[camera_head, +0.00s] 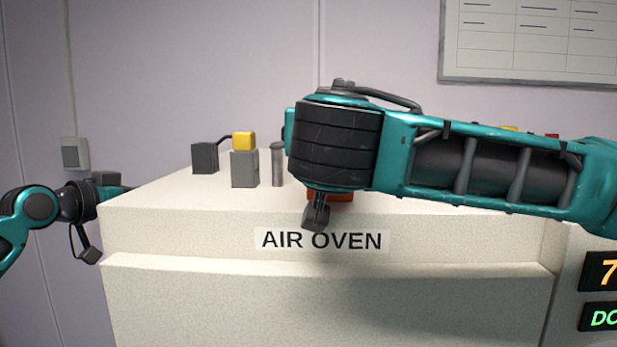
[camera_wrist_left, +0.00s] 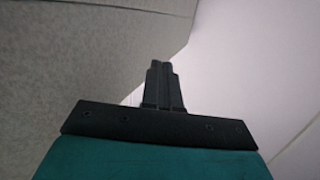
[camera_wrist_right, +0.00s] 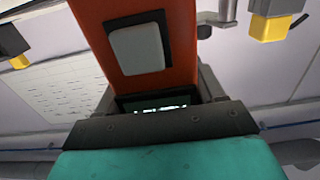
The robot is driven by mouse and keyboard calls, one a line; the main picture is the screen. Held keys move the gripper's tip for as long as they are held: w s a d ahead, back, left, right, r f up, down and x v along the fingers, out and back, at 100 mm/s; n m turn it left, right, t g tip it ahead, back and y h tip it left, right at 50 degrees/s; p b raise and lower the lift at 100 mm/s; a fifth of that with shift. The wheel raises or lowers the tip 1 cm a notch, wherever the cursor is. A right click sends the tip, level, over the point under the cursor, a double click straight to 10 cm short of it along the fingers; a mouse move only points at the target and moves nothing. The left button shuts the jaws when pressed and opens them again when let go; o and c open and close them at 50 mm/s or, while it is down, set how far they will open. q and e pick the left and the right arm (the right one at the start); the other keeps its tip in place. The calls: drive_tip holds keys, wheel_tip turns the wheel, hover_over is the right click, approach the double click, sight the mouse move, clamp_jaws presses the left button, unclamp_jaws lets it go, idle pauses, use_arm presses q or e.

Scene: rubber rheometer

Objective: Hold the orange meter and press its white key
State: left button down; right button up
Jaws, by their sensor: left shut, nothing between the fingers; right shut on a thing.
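The orange meter (camera_wrist_right: 175,85) fills the upper middle of the right wrist view, with its white key (camera_wrist_right: 137,52) in a dark frame facing the camera. My right gripper (camera_wrist_right: 158,100) is shut on the meter, one finger on each side. In the head view only a small red-orange part of the meter (camera_head: 343,197) shows under my right wrist, which hides the rest and the fingers. My left gripper (camera_wrist_left: 160,72) is shut and empty in the left wrist view. In the head view my left wrist is left of the oven, well apart from the meter; its fingertips are not clear.
The white air oven (camera_head: 190,225) fills the middle. On its top stand a dark grey box (camera_head: 205,157), a grey block (camera_head: 244,168) with a yellow top (camera_head: 243,140), and a metal cylinder (camera_head: 278,165). A lit display (camera_head: 602,273) is at lower right.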

use_arm(q)
drive_tip(key=s+d+r+m+h, duration=0.1)
drive_tip(key=s+d+r+m, duration=0.15)
drive_tip(key=r, duration=0.65)
drive_tip(key=s+d+r+m+h, duration=0.15)
drive_tip(key=s+r, duration=0.25)
drive_tip(key=r, duration=0.4)
drive_tip(key=s+d+r+m+h, duration=0.1)
drive_tip(key=s+d+r+h, duration=0.2)
drive_tip(key=r, duration=0.6)
drive_tip(key=s+d+f+m+g+h, duration=0.1)
drive_tip(key=s+d+f+m+g, duration=0.1)
drive_tip(key=s+d+f+m, duration=1.4)
wheel_tip(320, 180, down, 2)
drive_tip(key=shift+d+f+m, duration=0.2)
drive_tip(key=shift+d+m, duration=0.3)
drive_tip(key=shift+d, duration=0.2)
drive_tip(key=shift+w+d, duration=0.1)
drive_tip(key=shift+w, duration=0.05)
